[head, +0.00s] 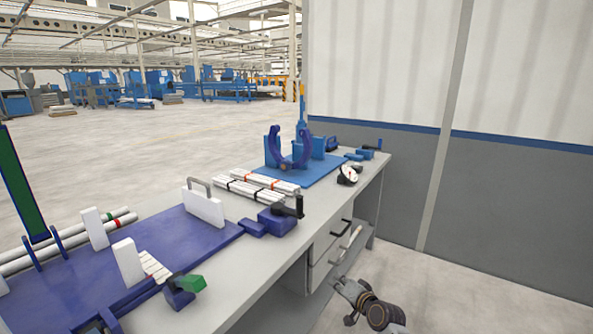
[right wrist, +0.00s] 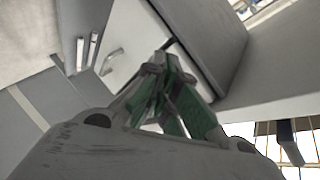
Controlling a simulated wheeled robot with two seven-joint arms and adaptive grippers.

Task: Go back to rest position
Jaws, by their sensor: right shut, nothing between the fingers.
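My right gripper (head: 345,298) is at the lower right of the head view, off the front of the workbench and below its top. In the right wrist view its green-padded fingers (right wrist: 163,75) come together at the tips, shut with nothing between them. White pipes with red and green bands (head: 75,237) lie at the left of the bench. More white pipes with dark and orange bands (head: 258,186) lie in the middle. Short pipe ends (head: 153,266) show beside a white upright plate on the blue fixture (head: 195,238). My left gripper is not in view.
The grey workbench (head: 228,285) has drawers with handles (head: 340,228) facing my right gripper. A blue clamp stand (head: 308,172) stands at its far end. A grey wall (head: 510,200) rises at the right. Bare floor (head: 440,290) lies between bench and wall.

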